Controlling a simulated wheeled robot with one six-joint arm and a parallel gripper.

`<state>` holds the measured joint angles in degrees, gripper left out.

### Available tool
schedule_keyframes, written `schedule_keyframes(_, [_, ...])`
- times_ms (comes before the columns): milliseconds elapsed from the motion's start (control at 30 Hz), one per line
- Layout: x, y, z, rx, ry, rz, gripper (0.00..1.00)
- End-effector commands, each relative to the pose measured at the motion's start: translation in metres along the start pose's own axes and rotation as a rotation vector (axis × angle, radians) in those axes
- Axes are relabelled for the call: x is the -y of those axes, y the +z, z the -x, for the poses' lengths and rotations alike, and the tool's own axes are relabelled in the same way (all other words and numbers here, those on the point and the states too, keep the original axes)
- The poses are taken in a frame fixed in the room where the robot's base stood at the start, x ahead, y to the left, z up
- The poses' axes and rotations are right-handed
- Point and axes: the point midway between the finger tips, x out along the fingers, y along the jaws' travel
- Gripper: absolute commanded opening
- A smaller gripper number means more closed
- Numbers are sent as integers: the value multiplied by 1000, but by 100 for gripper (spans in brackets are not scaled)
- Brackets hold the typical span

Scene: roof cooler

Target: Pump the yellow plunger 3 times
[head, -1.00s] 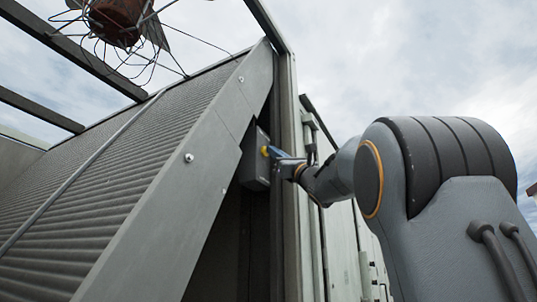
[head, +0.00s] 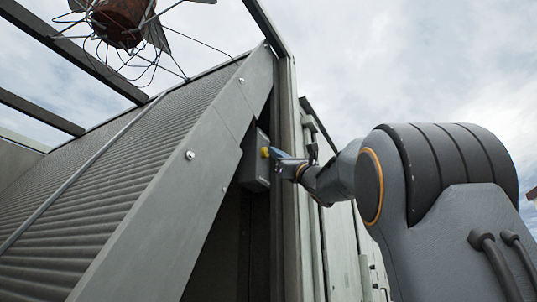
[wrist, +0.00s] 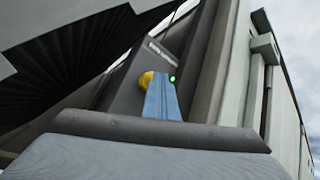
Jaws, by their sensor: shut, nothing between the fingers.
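The yellow plunger (head: 264,152) is a small rounded knob on the face of a dark grey box (head: 255,170). My gripper (head: 275,154) is shut and empty, its blue fingers pointing at the plunger from the right. In the wrist view the plunger (wrist: 146,80) shows at the left of my blue fingertips (wrist: 164,82), which hide part of it. Whether the fingertips touch it or stand just off it, I cannot tell.
A sloping ribbed panel with a bolted grey frame (head: 190,155) rises left of the box. Pale upright panels (head: 345,245) stand to the right, close to my arm. A rusty motor with wires (head: 118,20) hangs overhead. A dark opening (head: 235,245) lies below the box.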

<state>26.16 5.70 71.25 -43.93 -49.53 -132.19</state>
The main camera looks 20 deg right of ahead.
Motion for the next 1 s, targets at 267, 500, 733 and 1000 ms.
schedule_keyframes(267, [6, 4, 8, 0, -1, 2, 0])
schedule_keyframes(500, [16, 16, 23, 1, -1, 2, 0])
schedule_keyframes(733, [27, 26, 37, 1, -1, 3, 0])
schedule_keyframes(1000, [30, 32, 42, 1, 1, 1, 0])
